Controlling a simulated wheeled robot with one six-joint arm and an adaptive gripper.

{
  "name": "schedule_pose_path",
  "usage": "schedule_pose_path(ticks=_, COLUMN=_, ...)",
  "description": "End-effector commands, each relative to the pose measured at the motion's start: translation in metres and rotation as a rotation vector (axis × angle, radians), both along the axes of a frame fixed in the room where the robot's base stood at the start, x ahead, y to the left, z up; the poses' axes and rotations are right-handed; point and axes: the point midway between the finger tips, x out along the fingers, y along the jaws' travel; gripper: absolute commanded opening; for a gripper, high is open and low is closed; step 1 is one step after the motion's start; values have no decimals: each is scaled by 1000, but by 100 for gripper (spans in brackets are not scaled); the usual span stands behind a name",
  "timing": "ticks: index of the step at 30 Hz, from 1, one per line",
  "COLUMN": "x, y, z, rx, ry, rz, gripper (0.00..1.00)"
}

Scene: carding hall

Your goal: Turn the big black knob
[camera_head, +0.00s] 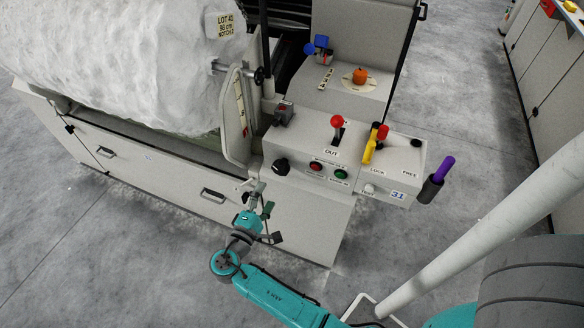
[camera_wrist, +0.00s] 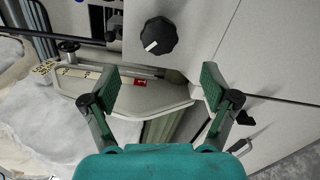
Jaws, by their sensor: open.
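The big black knob (camera_head: 281,165) is on the front face of the grey control box, left of the red and green buttons. In the wrist view the knob (camera_wrist: 158,35) is round with a ridged edge and a white pointer mark toward its lower left. My gripper (camera_head: 262,198) is in front of and below the knob in the head view, apart from it. In the wrist view my gripper (camera_wrist: 160,80) has its two green-padded fingers spread wide with nothing between them. The knob appears beyond the fingertips, fully visible.
The box carries a red button (camera_head: 316,166), a green button (camera_head: 341,174), a red-topped lever (camera_head: 337,122) and a yellow handle (camera_head: 370,148). A purple-handled tool (camera_head: 437,177) sits at its right end. A curved guard plate (camera_head: 236,118) and white fibre roll (camera_head: 130,60) are left.

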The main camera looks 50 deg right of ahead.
Motion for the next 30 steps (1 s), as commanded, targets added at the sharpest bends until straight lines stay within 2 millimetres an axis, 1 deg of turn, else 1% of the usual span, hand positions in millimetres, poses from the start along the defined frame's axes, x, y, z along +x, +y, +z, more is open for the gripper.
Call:
schedule_pose_path(ticks=3, x=1, y=-3, z=0, rx=-83, ry=227, rz=-1, gripper=86)
schedule_pose_path(ticks=6, x=2, y=-5, z=1, rx=-150, ry=415, rz=0, gripper=86)
schedule_pose_path(ticks=9, x=3, y=-6, z=1, rx=-208, ry=573, rz=0, gripper=86)
schedule_pose_path(ticks=12, x=4, y=-7, z=1, rx=-249, ry=685, rz=1, gripper=86)
schedule_pose_path(ticks=15, x=4, y=-8, z=1, rx=-273, ry=751, rz=1, gripper=86)
schedule_pose_path(ticks=20, x=6, y=-14, z=1, rx=-282, ry=780, rz=-1, gripper=86)
schedule_pose_path(ticks=23, x=10, y=-25, z=1, rx=-282, ry=779, rz=-2, gripper=86)
schedule_pose_path(ticks=30, x=24, y=-65, z=1, rx=-281, ry=778, rz=-3, gripper=86)
